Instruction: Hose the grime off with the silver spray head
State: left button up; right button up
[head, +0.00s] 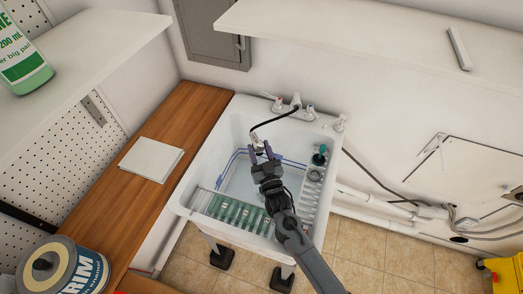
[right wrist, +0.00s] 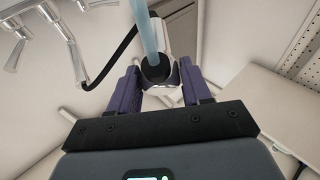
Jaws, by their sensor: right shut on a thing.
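My right gripper (head: 263,153) reaches over the white sink (head: 212,165). It is shut on the silver spray head (head: 257,142), which hangs on a black hose running back to the faucet. In the right wrist view, the purple fingers of the gripper (right wrist: 165,88) close on both sides of the spray head (right wrist: 186,86). A pale blue, water-like stream (right wrist: 147,25) meets its dark round nozzle. Green and clear slatted parts (head: 235,213) sit along the sink's front. I cannot make out any grime. My left gripper is not in view.
The faucet (head: 296,103) stands on the sink's back rim; a teal-topped item (head: 319,155) is at its right side. A wooden counter (head: 192,105) with a white folded cloth or pad (head: 151,159) lies left. A white shelf (head: 380,45) overhangs the back right.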

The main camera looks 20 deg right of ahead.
jog(key=shift+s+d+p, duration=0.35)
jog(key=shift+d, duration=0.2)
jog(key=shift+s+d+p, duration=0.3)
jog(key=shift+s+d, duration=0.1)
jog(key=shift+d, duration=0.1)
jog(key=shift+s+d+p, duration=0.3)
jog(key=shift+s+d, duration=0.05)
jog(key=shift+d, duration=0.2)
dwell(0.4)
jog(key=shift+s+d+p, duration=0.4)
jog(key=shift+s+d, duration=0.15)
jog(key=shift+d, duration=0.3)
jog(key=shift+w+d, duration=0.2)
jog(key=shift+w, duration=0.15)
jog(key=shift+w+d+b, duration=0.6)
jog(key=shift+w+b, duration=0.1)
jog(key=shift+w, duration=0.1)
dwell(0.4)
jog(key=shift+w+a, duration=0.25)
jog(key=shift+a, duration=0.1)
jog(key=shift+w+a+b, duration=0.4)
jog(key=shift+a+b, duration=0.15)
jog(key=shift+a, duration=0.1)
jog(key=shift+w+a+b, duration=0.3)
jog(key=shift+w+a, duration=0.05)
jog(key=shift+a, duration=0.2)
